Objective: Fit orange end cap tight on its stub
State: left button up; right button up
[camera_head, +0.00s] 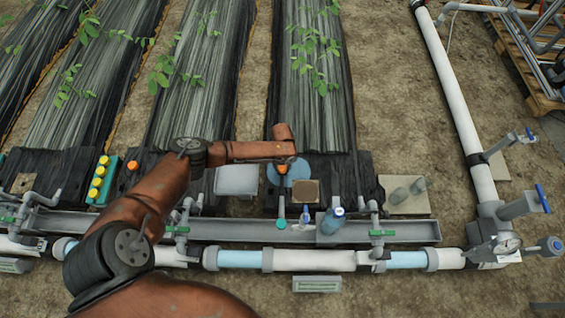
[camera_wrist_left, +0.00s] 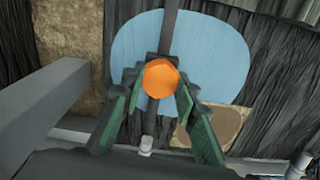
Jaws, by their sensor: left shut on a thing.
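The orange end cap (camera_wrist_left: 160,78) is faceted and sits between the fingertips of my left gripper (camera_wrist_left: 158,82), which is shut on it. In the head view my left gripper (camera_head: 284,167) hangs over a round blue pad (camera_head: 297,172), with only a bit of orange showing. In the left wrist view a dark strip or pipe runs behind the cap, and a short upright stub with a pale end (camera_wrist_left: 146,145) stands below it in the picture, apart from the cap. I cannot tell whether that is the cap's own stub. My right gripper is not in view.
A grey channel (camera_head: 400,231) runs across the front, with a white and blue pipe (camera_head: 310,260) before it. A teal rack (camera_head: 103,183) with yellow caps and another orange piece (camera_head: 133,166) are at left. A tan square (camera_head: 305,191) lies beside the pad.

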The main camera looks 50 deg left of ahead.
pick_arm(q)
jog(key=shift+d+m, duration=0.1)
jog(key=shift+m, duration=0.9)
jog(key=m, duration=0.5)
jog(key=shift+m, duration=0.3)
jog(key=shift+d+m, duration=0.1)
jog(key=shift+m, duration=1.3)
jog(key=o, duration=1.3)
